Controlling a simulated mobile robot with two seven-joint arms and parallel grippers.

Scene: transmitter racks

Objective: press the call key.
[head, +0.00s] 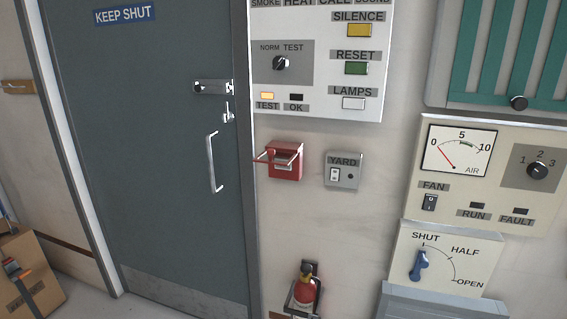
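The alarm panel (350,105) is on the wall right of the door, with its top cut off by the frame. The word CALL is in the label row at its top edge; no key marked CALL shows. Its yellow SILENCE key (359,30), green RESET key (357,68) and white LAMPS key (353,103) run down its right side. The knob (281,63) is between NORM and TEST, and the TEST lamp (267,96) glows orange. Neither gripper is in view.
A grey YARD switch box (343,171) is beside the red box. A fire extinguisher (304,292) hangs lower down. The fan panel (485,195) and the SHUT/OPEN lever panel (447,262) are at right. The shut door (150,150) and a cardboard box (38,265) are at left.

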